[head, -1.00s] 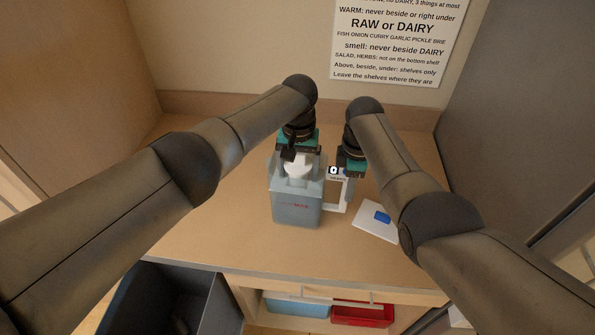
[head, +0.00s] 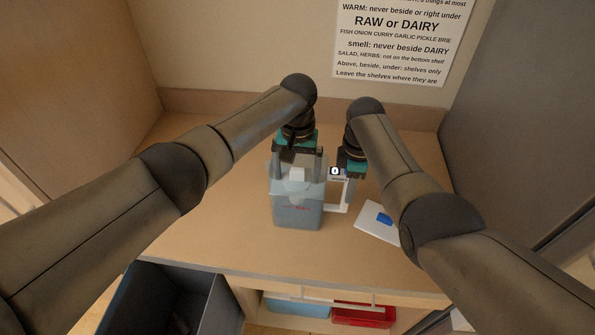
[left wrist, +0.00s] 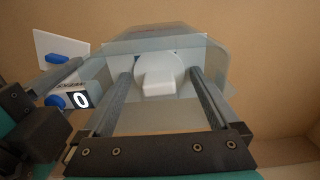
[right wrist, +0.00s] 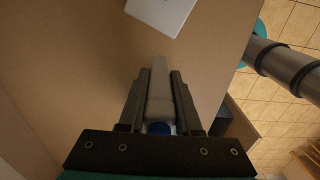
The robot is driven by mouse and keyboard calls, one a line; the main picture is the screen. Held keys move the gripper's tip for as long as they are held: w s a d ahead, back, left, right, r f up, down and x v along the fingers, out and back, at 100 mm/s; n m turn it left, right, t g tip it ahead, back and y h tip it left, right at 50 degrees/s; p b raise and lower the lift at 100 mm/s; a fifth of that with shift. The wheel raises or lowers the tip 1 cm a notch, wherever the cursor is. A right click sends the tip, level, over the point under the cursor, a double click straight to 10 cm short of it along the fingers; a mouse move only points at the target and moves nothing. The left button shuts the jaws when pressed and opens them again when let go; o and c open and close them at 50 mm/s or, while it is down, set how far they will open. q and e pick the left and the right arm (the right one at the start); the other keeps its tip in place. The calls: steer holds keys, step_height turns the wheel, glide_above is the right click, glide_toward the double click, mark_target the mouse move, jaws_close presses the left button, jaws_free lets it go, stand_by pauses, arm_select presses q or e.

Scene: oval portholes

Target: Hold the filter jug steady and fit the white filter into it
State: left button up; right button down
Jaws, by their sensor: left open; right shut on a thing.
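The filter jug (head: 297,213), grey and see-through, stands upright on the counter. Its white handle (head: 338,208) is at its right side. The white filter (head: 297,174) is inside the jug's top; the left wrist view shows its pale block and round top (left wrist: 160,80). I cannot tell how deeply it is seated. My left gripper (head: 297,172) is open over the jug's mouth, its fingers (left wrist: 160,72) on either side of the filter, apart from it. My right gripper (head: 351,172) is shut on the jug's handle, which also shows in the right wrist view (right wrist: 160,85).
A small display reading 0 (head: 335,171) is by the top of the handle. A white card with a blue piece (head: 375,225) lies right of the jug. A dark bin (head: 170,300) stands below the counter at left. Blue and red trays (head: 362,316) sit underneath. The counter's left side is clear.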

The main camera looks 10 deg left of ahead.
arm_select(q)
steer(key=shift+s+f, duration=0.3)
steer(key=shift+f, duration=0.05)
arm_select(e)
steer(key=c, duration=0.9)
jaws_free()
steer(key=shift+s+f, duration=0.1)
steer(key=shift+f, duration=0.25)
steer(key=shift+c, duration=0.2)
steer(key=o, duration=0.4)
steer(key=shift+r, duration=0.2)
steer(key=shift+r, duration=0.2)
steer(key=shift+r, duration=3.85)
arm_select(q)
steer(key=shift+d+r, duration=0.1)
steer(key=shift+r, duration=0.1)
arm_select(e)
steer(key=shift+r, duration=0.15)
